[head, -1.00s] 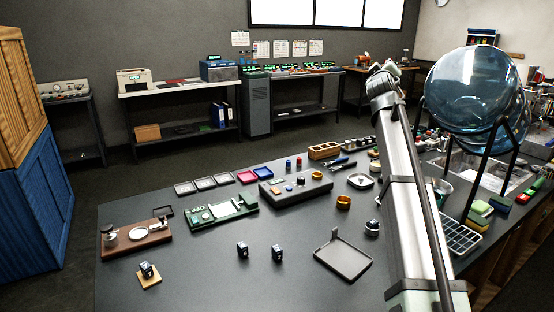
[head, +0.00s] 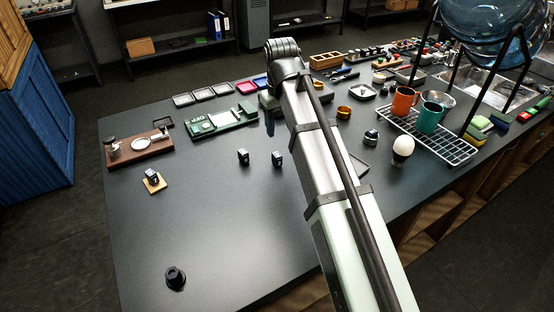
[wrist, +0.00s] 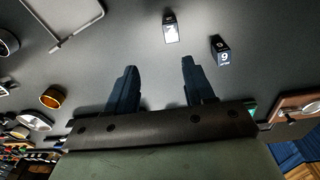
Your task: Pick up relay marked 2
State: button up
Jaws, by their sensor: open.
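Two small dark relays stand apart on the dark bench in the head view, a left one (head: 243,157) and a right one (head: 277,158). A third similar dark block (head: 152,175) sits on a wooden square further left. In the wrist view one relay (wrist: 171,27) shows a pale, unreadable face; the other (wrist: 220,50) carries a white mark that looks like a 9. I cannot tell which is marked 2. My gripper (wrist: 158,68) is open and empty, its fingers apart from both relays. In the head view my arm mostly hides it; one dark fingertip shows.
A brown board (head: 138,146) and a green device (head: 222,121) lie behind the relays. Right of my arm are a wire rack (head: 452,148) with mugs, and a white egg-shaped thing (head: 403,146). A black knob-like piece (head: 175,277) stands at the front left. The bench's front middle is clear.

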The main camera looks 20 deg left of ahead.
aim_at(277, 154)
jog(key=shift+s+a+f+g, duration=0.1)
jog(key=shift+s+f+g, duration=0.1)
jog(key=shift+s, duration=0.35)
jog(key=shift+s+a+f+g, duration=0.1)
jog(key=shift+s+f+g, duration=0.1)
jog(key=shift+s, duration=0.35)
jog(key=shift+f, duration=3.6)
grip_shut()
